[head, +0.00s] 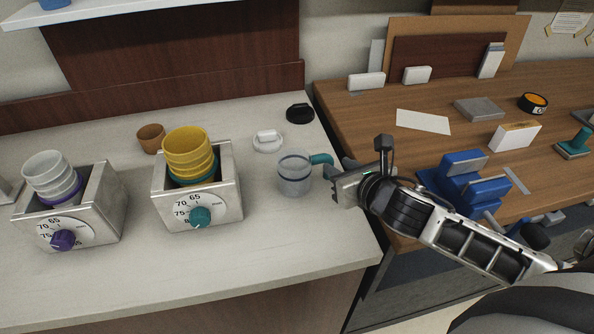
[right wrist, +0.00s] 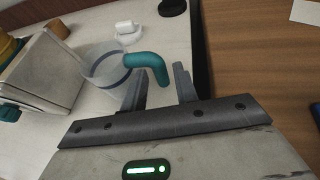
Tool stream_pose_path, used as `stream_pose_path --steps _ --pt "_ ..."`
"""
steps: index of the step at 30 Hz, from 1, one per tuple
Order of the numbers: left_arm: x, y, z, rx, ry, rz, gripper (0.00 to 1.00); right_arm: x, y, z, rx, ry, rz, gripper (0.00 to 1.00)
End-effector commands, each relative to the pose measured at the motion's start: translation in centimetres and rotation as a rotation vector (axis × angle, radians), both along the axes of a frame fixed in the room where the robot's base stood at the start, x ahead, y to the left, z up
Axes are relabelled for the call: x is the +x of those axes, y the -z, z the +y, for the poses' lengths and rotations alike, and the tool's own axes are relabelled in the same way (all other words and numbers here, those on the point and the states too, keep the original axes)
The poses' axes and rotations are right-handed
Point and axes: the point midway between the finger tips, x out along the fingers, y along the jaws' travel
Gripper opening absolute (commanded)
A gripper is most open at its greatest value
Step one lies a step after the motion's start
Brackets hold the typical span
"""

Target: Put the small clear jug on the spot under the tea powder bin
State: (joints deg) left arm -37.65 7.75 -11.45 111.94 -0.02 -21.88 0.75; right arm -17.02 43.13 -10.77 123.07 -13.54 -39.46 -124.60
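The small clear jug (head: 294,178) stands upright on the pale counter, near its right end. It has a dark band near the rim and a teal handle (head: 321,159) pointing right, towards my right gripper. My right gripper (head: 335,182) is just right of the jug. In the right wrist view its two fingers (right wrist: 160,88) are apart, with the teal handle (right wrist: 148,62) at the gap between their tips; I cannot tell whether they touch it. The jug (right wrist: 103,68) shows beyond the left finger. No tea powder bin is recognisable. My left gripper is not in view.
Two metal boxes with dials, one with a teal knob (head: 200,217) and one with a purple knob (head: 63,240), hold stacked cups left of the jug. A white lid (head: 267,140) and black lid (head: 300,113) lie behind it. A wooden desk (head: 365,115) adjoins on the right.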

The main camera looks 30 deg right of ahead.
Motion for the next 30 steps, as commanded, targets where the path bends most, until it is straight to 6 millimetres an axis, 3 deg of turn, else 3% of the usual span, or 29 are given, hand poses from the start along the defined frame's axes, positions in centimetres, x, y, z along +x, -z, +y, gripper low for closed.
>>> stream_pose_path --steps 8,15,24,25,28,30 --pt "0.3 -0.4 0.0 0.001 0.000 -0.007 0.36 2.1 0.7 0.0 0.004 0.002 -0.001 0.30" --pt "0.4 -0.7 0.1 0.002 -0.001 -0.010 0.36 5.3 2.0 0.1 0.003 0.001 -0.001 0.30" --pt "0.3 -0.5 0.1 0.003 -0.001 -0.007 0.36 5.9 2.4 0.1 0.000 -0.002 0.000 0.30" --pt "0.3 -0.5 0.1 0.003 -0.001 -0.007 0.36 5.9 2.4 0.1 0.000 -0.002 0.000 0.27" --pt "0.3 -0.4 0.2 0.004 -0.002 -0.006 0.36 5.9 2.4 0.1 -0.001 -0.001 0.000 0.00" --pt "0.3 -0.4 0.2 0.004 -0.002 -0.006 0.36 5.9 2.4 0.1 -0.001 -0.001 0.000 0.00"
